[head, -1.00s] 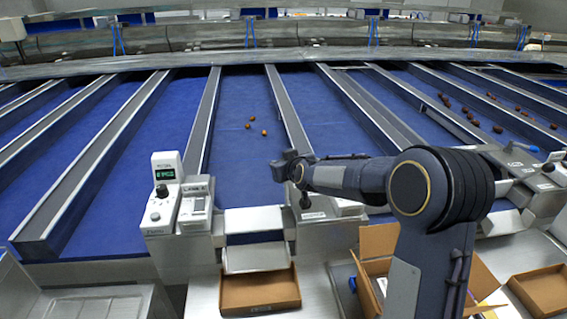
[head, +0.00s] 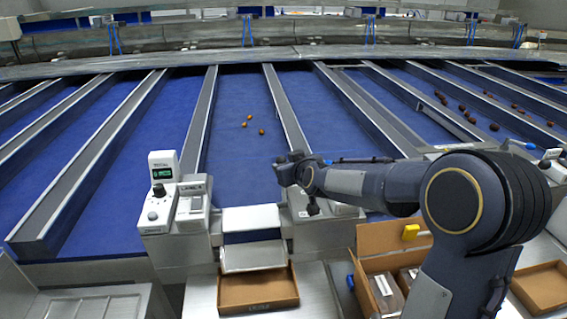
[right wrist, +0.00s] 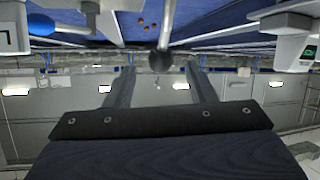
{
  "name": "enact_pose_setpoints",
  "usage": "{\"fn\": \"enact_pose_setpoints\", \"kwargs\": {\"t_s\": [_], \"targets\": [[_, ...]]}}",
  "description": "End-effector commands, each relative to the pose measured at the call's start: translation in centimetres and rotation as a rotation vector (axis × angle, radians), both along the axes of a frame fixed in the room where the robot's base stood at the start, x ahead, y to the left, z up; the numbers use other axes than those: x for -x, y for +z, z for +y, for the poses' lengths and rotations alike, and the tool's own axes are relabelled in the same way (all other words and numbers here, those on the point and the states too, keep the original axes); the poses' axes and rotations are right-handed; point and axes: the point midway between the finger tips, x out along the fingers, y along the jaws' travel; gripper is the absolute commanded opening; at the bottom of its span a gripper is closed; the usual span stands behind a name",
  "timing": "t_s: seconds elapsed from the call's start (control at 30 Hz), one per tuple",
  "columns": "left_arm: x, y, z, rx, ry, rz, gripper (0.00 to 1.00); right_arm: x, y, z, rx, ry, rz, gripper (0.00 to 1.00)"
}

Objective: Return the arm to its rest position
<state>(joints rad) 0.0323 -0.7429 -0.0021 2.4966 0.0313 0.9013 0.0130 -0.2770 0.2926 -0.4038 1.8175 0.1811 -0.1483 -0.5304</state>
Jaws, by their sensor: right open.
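My right arm comes in from the right in the head view, and its gripper (head: 290,168) is above the front of the blue lanes, by the rail right of the middle lane. In the right wrist view the two fingers of the gripper (right wrist: 163,78) stand apart with nothing held between them. A few brown dates (head: 250,124) lie on the middle blue lane (head: 236,165), beyond the gripper. They also show small at the top of the right wrist view (right wrist: 147,24). My left gripper is not in view.
A control box with a green display (head: 162,172) stands left of an empty cardboard tray (head: 258,290). An open cardboard box (head: 380,240) with packs inside and a yellow item (head: 410,231) is partly behind my arm. Another tray (head: 541,287) is at right. More dates (head: 467,113) lie on right lanes.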

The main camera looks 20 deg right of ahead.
Motion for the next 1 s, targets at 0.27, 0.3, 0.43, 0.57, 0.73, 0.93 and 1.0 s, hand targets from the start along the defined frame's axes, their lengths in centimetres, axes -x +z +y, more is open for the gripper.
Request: {"fn": "enact_pose_setpoints", "kwargs": {"t_s": [0.27, 0.3, 0.43, 0.57, 0.73, 0.93, 1.0], "targets": [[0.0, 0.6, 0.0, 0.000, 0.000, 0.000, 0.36, 2.0, 0.8, 0.0, -0.001, -0.001, 0.001, 0.50], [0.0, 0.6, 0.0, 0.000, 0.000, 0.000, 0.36, 2.0, 0.8, 0.0, 0.000, -0.001, 0.001, 0.50], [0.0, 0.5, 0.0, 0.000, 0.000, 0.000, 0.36, 2.0, 0.8, 0.0, 0.000, -0.001, 0.001, 0.50], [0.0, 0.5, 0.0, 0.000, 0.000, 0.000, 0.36, 2.0, 0.8, 0.0, 0.000, -0.001, 0.001, 0.50], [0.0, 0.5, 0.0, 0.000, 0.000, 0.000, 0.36, 2.2, 0.8, 0.0, -0.007, 0.000, 0.004, 0.50], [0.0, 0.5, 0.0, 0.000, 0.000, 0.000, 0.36, 6.9, 0.8, 0.6, -0.152, 0.029, 0.089, 0.50], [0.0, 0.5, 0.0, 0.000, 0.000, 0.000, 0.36, 10.1, 0.7, 1.3, -0.237, 0.050, 0.147, 0.50]]}}
